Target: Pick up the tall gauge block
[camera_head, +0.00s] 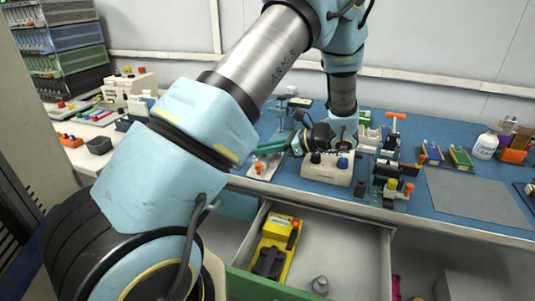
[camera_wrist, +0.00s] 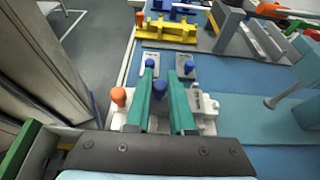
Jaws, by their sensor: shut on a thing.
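My gripper (camera_wrist: 161,77) has two green fingers, closed about a blue knob (camera_wrist: 160,88). The knob stands over a white base (camera_wrist: 207,124). Beyond the fingertips are two grey plates with blue knobs (camera_wrist: 188,66). In the head view my gripper (camera_head: 266,149) is low over the white base (camera_head: 262,171), left of a cream control box (camera_head: 327,173).
A yellow fixture (camera_wrist: 165,32) lies beyond the plates. The blue bench (camera_head: 395,197) is crowded around my wrist, with a clear grey mat (camera_head: 468,195) at the right. An open drawer (camera_head: 335,247) below holds a yellow tool (camera_head: 277,246).

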